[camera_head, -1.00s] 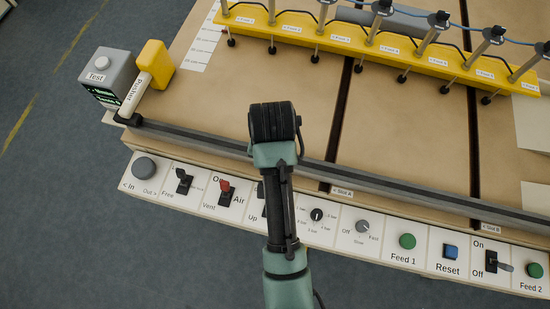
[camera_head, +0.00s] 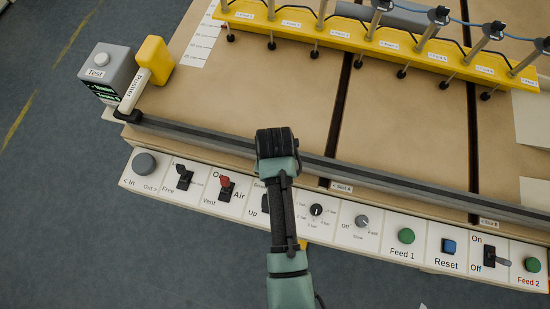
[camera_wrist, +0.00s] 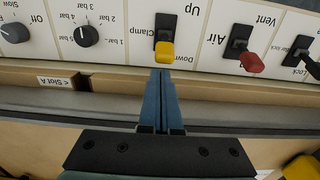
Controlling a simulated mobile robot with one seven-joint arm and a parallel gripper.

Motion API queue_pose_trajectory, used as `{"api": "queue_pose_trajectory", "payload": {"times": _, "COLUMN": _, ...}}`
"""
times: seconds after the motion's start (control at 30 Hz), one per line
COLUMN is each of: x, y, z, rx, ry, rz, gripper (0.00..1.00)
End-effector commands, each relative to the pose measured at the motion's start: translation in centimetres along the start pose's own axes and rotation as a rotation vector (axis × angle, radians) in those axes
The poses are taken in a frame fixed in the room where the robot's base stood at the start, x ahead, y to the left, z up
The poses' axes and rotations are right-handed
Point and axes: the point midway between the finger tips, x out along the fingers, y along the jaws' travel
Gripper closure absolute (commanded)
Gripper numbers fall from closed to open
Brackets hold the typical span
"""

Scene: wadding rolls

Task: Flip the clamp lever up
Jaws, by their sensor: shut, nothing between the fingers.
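The clamp lever, with a yellow knob (camera_wrist: 164,51) on a black plate, shows in the wrist view between the upside-down words Clamp and Down. The knob leans to the Down side, away from the word Up. My gripper (camera_wrist: 163,76) is shut and empty, its blue fingers pressed together. The fingertips lie just below the knob in that picture; I cannot tell whether they touch it. In the head view my arm hides the lever and the fingertips, and only part of the Clamp plate (camera_head: 260,205) shows.
A red Air lever (camera_wrist: 251,62) and a black Lock lever (camera_wrist: 300,50) stand beside the clamp lever. A pressure knob (camera_wrist: 87,36) is on its other side. A dark rail (camera_head: 400,181) runs along the table edge behind the panel. The brown tabletop (camera_head: 290,85) is mostly clear.

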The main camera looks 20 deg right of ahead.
Motion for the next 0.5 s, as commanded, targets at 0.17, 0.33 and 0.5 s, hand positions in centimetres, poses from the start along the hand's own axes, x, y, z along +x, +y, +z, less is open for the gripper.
{"api": "queue_pose_trajectory", "payload": {"times": 0.17, "x": 2.1, "y": 0.0, "z": 0.0, "rx": 0.0, "ry": -0.002, "rz": 0.001, "gripper": 1.0}}
{"api": "queue_pose_trajectory", "payload": {"times": 0.33, "x": 2.7, "y": 0.0, "z": 0.0, "rx": 0.0, "ry": 0.0, "rz": 0.0, "gripper": 1.0}}
{"api": "queue_pose_trajectory", "payload": {"times": 0.5, "x": 2.7, "y": 0.0, "z": 0.0, "rx": 0.0, "ry": 0.001, "rz": 0.0, "gripper": 1.0}}
